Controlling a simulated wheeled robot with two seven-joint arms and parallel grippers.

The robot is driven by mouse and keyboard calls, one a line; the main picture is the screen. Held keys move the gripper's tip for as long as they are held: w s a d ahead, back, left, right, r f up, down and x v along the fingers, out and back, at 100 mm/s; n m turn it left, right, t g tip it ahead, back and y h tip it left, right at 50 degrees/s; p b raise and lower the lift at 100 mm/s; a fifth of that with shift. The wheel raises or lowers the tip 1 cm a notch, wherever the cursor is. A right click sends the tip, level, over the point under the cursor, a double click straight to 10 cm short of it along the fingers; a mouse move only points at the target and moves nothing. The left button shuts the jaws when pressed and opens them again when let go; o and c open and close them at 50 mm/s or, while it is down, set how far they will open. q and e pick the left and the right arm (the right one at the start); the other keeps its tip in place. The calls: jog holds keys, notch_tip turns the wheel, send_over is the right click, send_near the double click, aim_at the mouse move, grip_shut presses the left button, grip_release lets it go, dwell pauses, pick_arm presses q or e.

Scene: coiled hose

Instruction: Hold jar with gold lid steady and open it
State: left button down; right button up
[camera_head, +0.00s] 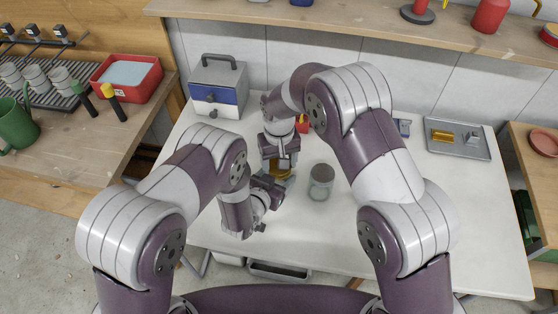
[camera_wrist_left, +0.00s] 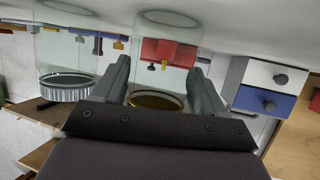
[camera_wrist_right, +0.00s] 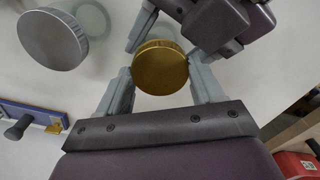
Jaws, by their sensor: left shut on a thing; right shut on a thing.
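The jar with the gold lid stands on the white table, mostly hidden by my grippers in the head view, where part of its gold lid (camera_head: 281,172) shows. In the left wrist view, which is upside down, its clear glass body (camera_wrist_left: 160,62) is between the fingers of my left gripper (camera_wrist_left: 158,75). My left gripper (camera_head: 273,186) is shut on the glass from the near left side. My right gripper (camera_head: 281,160) reaches down from above. In the right wrist view the gold lid (camera_wrist_right: 160,67) sits between the fingers of my right gripper (camera_wrist_right: 162,85), which is shut on it.
A second glass jar with a grey lid (camera_head: 321,174) stands close to the right; it also shows in the right wrist view (camera_wrist_right: 52,38). A drawer box (camera_head: 217,86) stands at the back left of the table. A metal tray (camera_head: 472,150) lies at the right. The table's front right is clear.

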pick_arm(q)
jog(key=shift+s+f, duration=0.15)
jog(key=shift+f, duration=0.1)
pick_arm(e)
jog(key=o, duration=1.2)
jog(key=shift+c, duration=0.2)
jog(key=shift+r, duration=0.1)
notch_tip(320, 180, up, 4)
jog(key=shift+r, duration=0.1)
jog(key=shift+c, duration=0.3)
notch_tip(320, 180, up, 3)
jog(key=m, duration=0.4)
jog(key=shift+m, duration=0.7)
notch_tip(320, 180, down, 7)
jog(key=shift+f, duration=0.2)
